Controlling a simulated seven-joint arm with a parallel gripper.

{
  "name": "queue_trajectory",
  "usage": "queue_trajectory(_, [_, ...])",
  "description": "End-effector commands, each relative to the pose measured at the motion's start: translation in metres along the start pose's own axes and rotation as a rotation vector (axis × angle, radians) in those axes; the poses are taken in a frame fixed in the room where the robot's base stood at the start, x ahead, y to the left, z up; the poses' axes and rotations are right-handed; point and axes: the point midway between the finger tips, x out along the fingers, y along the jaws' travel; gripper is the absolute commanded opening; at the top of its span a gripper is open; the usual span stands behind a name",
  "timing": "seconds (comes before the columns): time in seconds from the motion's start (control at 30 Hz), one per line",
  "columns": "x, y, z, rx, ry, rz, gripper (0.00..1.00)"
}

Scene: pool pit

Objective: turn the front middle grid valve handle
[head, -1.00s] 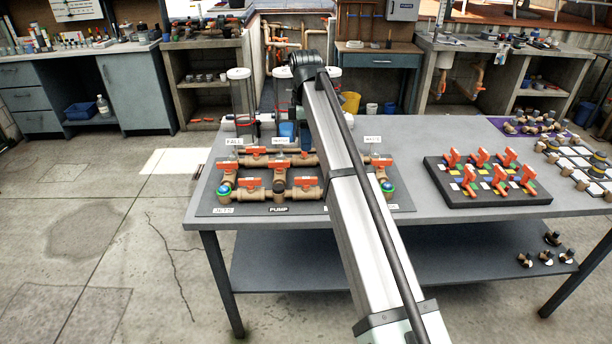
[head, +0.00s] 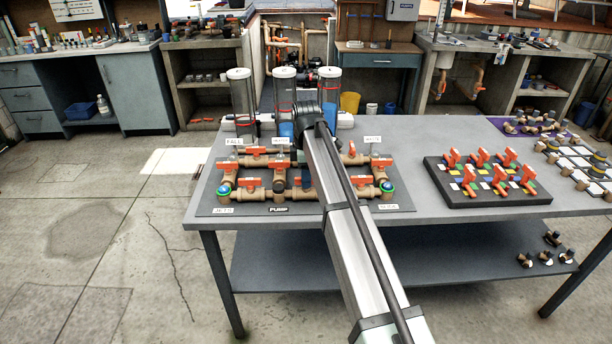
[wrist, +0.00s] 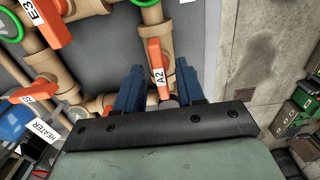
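A grid of tan pipes (head: 268,194) with orange valve handles lies on a dark board on the table. Another orange handle, labelled E3 (wrist: 47,22), is at upper left.
Clear upright cylinders (head: 241,100) stand behind the pipes. A HEATER label (wrist: 38,134) is near my gripper. A black block with several orange valves (head: 487,178) sits to the right on the grey table (head: 420,138). Bare tabletop lies between that block and the cylinders.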

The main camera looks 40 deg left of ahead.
Motion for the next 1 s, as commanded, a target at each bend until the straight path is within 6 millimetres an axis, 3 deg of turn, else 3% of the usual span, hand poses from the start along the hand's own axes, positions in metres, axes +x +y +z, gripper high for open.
queue_trajectory(0.27, [0.0007,0.0001,0.0000,0.000,0.000,0.000,0.38])
queue_trajectory(0.67, [0.0005,0.0001,0.0000,0.000,0.000,0.000,0.00])
queue_trajectory(1.0, [0.0004,0.0001,0.0000,0.007,0.000,0.000,0.00])
